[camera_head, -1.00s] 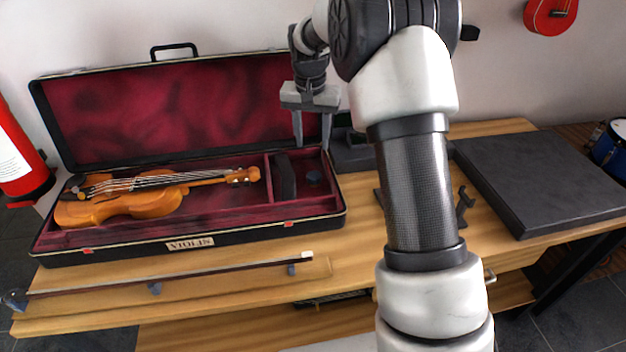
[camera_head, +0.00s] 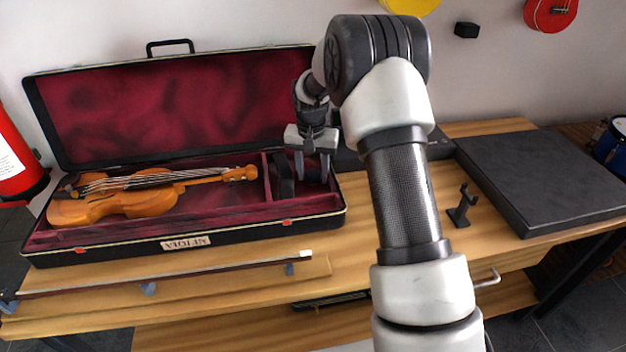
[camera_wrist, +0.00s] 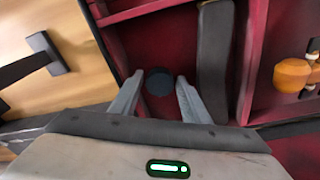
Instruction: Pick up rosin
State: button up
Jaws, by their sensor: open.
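The rosin, a small round dark-blue puck, lies on the red lining of the right compartment of the open violin case (camera_head: 190,240). In the wrist view the rosin (camera_wrist: 158,82) shows between and just beyond my two fingertips. My gripper (camera_head: 312,178) points down into that compartment, open and empty, with one finger on each side of the rosin. How far the tips are above the lining is hard to tell. In the head view the fingers partly hide the rosin.
A dark block (camera_wrist: 214,60) stands close beside my right finger in the wrist view. The case walls enclose the compartment. A violin (camera_head: 115,205) lies at left in the case. A bow (camera_head: 160,277) lies in front, and a black stand (camera_head: 461,208) is at right.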

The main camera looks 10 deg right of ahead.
aim_at(313, 174)
jog(key=c, duration=0.8)
jog(key=shift+r, duration=0.1)
notch_tip(313, 174, up, 10)
jog(key=p, duration=0.2)
jog(key=o, duration=0.3)
jog(key=shift+c, duration=1.1)
